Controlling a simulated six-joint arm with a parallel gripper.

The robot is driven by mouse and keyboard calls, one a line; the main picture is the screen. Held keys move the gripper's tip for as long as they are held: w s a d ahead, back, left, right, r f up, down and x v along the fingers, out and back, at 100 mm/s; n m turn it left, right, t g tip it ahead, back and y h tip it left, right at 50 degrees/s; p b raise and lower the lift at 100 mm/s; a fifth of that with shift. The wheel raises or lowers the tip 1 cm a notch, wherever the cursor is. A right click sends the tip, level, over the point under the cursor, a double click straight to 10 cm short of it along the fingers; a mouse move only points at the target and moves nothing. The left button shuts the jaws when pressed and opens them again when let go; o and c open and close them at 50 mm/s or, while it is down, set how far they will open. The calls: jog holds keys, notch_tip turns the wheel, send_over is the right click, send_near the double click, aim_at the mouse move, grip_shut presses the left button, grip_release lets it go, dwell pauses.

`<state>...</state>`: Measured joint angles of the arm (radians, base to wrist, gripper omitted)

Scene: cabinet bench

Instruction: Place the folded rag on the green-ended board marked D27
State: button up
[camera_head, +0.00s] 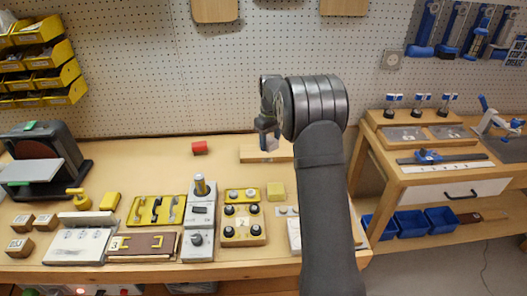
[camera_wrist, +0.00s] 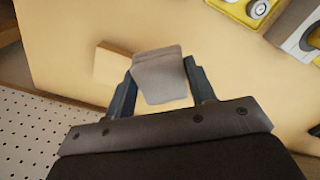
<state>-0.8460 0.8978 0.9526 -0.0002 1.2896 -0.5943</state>
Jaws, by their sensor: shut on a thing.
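The folded rag (camera_wrist: 158,76) is a pale grey, flat-sided pad held between the two fingers of my gripper (camera_wrist: 160,72) in the wrist view. In the head view, my gripper (camera_head: 267,134) hangs over the back of the bench with the rag (camera_head: 268,144) low between its fingers. Whether the rag touches the board I cannot tell.
Yellow and grey handle and knob panels (camera_head: 157,210) fill the bench front, with a grey switch box (camera_head: 200,220). A sander (camera_head: 45,160) stands at left. Bare bench lies around the board.

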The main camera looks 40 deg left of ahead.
jog(key=w+d+r+m, duration=0.2)
jog(key=w+d+m, duration=0.4)
jog(key=w+m, duration=0.15)
send_over(267, 156)
notch_tip(267, 156, down, 7)
jog(key=shift+d+f, duration=0.1)
jog(key=shift+f, duration=2)
jog(key=shift+f, duration=0.2)
jog(key=o, duration=0.9)
jog(key=shift+o, duration=0.2)
